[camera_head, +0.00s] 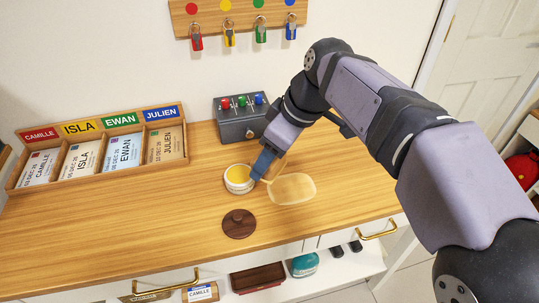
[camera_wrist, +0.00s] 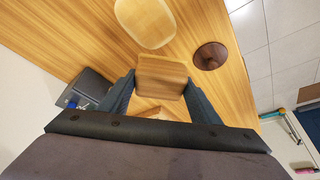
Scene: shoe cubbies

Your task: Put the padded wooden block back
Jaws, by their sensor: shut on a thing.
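My gripper (camera_head: 265,165) is over the wooden counter, beside the round tin. In the wrist view its two dark blue fingers (camera_wrist: 160,82) are shut on the wooden block (camera_wrist: 163,72), one at each side. In the head view the block (camera_head: 277,168) shows only in part behind the fingers; its padding cannot be made out. The oval pale wooden tray (camera_head: 292,189) lies empty just right of and below the gripper; it also shows in the wrist view (camera_wrist: 145,22). Whether the block touches the counter cannot be told.
The open white tin (camera_head: 239,186) with yellow contents stands left of the gripper. A round dark brown lid (camera_head: 239,224) lies nearer the front edge. A grey switch box (camera_head: 240,126) stands behind. A wooden card rack (camera_head: 100,150) is at left. The counter's right end is clear.

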